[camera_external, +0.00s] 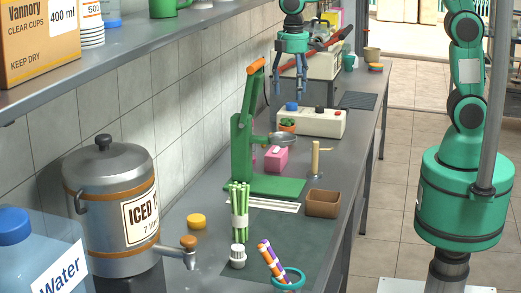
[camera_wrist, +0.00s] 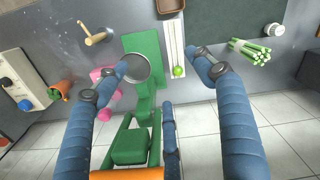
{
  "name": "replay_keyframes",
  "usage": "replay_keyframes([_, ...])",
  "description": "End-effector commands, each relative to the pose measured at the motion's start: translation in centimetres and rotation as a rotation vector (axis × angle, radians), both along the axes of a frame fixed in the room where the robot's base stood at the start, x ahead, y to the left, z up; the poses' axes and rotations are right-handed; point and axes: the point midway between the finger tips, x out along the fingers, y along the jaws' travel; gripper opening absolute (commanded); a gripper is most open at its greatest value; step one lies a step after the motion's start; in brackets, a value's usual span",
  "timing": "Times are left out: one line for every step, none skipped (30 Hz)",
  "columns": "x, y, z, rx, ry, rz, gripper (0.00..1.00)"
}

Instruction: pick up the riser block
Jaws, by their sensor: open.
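I cannot tell for sure which thing is the riser block. Two block-like things are in view. A brown, box-shaped one (camera_external: 323,204) stands on the counter right of the green press base; it shows at the top edge of the wrist view (camera_wrist: 169,5). A pink one (camera_external: 276,159) stands behind the press base, partly hidden; pink parts show beside the press in the wrist view (camera_wrist: 106,108). My gripper (camera_external: 290,91) is open and empty, high above the counter behind the press. In the wrist view its blue fingers (camera_wrist: 166,62) are spread wide over the press.
The green press (camera_external: 242,142) with its orange handle stands tall near my gripper. A wooden peg (camera_external: 315,158), a white control box (camera_external: 311,122), a potted plant (camera_external: 287,125) and a bundle of green canes (camera_external: 239,211) are around it. A shelf (camera_external: 130,45) overhangs the left side.

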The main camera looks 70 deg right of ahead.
Motion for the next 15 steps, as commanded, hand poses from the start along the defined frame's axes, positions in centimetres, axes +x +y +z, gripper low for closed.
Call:
replay_keyframes([0.9, 0.4, -0.8, -0.002, 0.016, 0.014, 0.69])
replay_keyframes([1.4, 0.6, -1.3, -0.002, 0.024, 0.023, 0.69])
replay_keyframes([2.0, 0.8, -1.9, -0.003, 0.035, 0.035, 0.69])
replay_keyframes([2.5, 1.0, -2.3, -0.004, 0.041, 0.044, 0.69])
replay_keyframes([3.0, 1.2, -2.8, -0.005, 0.050, 0.052, 0.69])
replay_keyframes([3.5, 1.5, -3.5, -0.006, 0.060, 0.064, 0.69])
replay_keyframes([4.0, 1.7, -3.9, -0.006, 0.067, 0.073, 0.69])
replay_keyframes([4.3, 1.9, -4.4, -0.007, 0.075, 0.081, 0.69])
replay_keyframes([4.9, 2.2, -5.0, -0.007, 0.083, 0.091, 0.69])
replay_keyframes([5.2, 2.3, -5.5, -0.007, 0.090, 0.099, 0.69])
replay_keyframes([5.5, 2.5, -5.9, -0.008, 0.097, 0.106, 0.69])
replay_keyframes([6.0, 2.7, -6.5, -0.009, 0.106, 0.116, 0.69])
replay_keyframes([6.3, 2.9, -6.9, -0.008, 0.111, 0.123, 0.69])
replay_keyframes([6.6, 3.1, -7.4, -0.009, 0.117, 0.130, 0.69])
replay_keyframes([7.0, 3.3, -8.0, -0.009, 0.125, 0.138, 0.69])
